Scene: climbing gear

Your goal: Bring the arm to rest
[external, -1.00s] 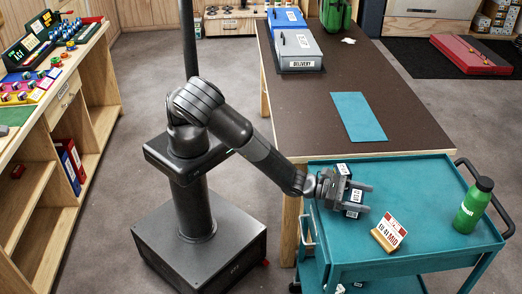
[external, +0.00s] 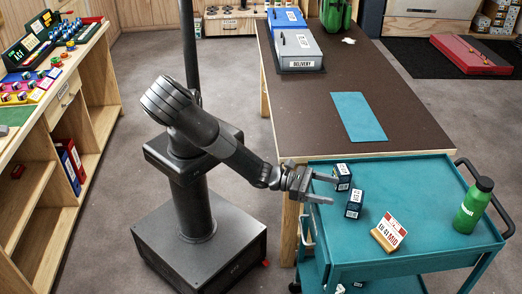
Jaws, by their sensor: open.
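My gripper (external: 321,187) is open and empty at the left edge of the teal cart (external: 440,175), with its two fingers pointing right. Two small dark boxes with white labels stand on the cart top close by. One dark box (external: 342,177) is just beyond the tip of the far finger; I cannot tell whether they touch. The other dark box (external: 354,205) stands to the right of the near finger, apart from it. My arm reaches down and right from its column.
A label stand (external: 390,233) and a green bottle (external: 472,205) stand on the cart. Behind it is a brown table (external: 400,115) with a teal mat (external: 358,117) and a grey delivery box (external: 296,50). Wooden shelving (external: 75,150) stands at the left. The floor around my base is open.

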